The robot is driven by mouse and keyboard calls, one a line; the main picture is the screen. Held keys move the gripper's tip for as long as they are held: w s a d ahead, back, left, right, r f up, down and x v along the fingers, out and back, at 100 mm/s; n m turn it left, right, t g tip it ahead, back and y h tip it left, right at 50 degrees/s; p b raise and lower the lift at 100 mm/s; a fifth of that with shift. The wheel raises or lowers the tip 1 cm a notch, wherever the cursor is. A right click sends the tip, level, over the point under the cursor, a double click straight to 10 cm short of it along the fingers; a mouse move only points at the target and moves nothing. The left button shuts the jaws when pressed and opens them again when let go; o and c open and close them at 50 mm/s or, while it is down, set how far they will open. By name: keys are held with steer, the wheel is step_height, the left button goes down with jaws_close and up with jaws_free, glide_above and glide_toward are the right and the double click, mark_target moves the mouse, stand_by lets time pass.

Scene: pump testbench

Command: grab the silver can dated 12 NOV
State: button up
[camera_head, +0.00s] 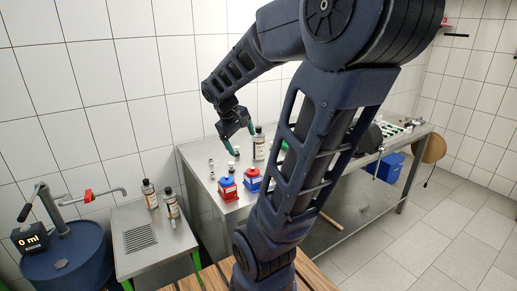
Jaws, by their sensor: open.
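A silver can with a dark cap and a printed label (259,146) stands upright on the metal workbench (190,153). Two more silver cans with dark caps stand on the low metal cabinet at left, one behind (150,195) and one in front (170,205). The dates on all labels are too small to read. My gripper (241,141) points down over the bench, just left of the bench can, with its green-tipped fingers apart and nothing visible between them. I cannot tell whether it touches the can.
A red-and-blue block (227,189) and another (252,180) stand near the bench's front, with small bottles (212,169) nearby. My arm hides the bench's middle. A blue bin (391,167) sits under the bench.

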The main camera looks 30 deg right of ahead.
steer(key=w+d+f+n+g+h, duration=0.35)
steer(key=w+d+n+h, duration=0.35)
steer(key=w+d, duration=0.7)
steer(key=n+t+h, duration=0.5)
steer(key=n+h, duration=0.1)
steer(key=n, duration=0.3)
glide_above(253, 142)
steer(key=f, duration=0.8)
steer(key=shift+s+d, duration=0.15)
steer(key=shift+s, duration=0.15)
steer(key=shift+w+f+n, duration=0.2)
steer(key=shift+f+n, duration=0.1)
steer(key=shift+f, duration=3.2)
steer(key=d, duration=0.5)
steer(key=shift+w+f, duration=0.1)
steer(key=shift+w, duration=0.25)
steer(key=c, duration=1.1)
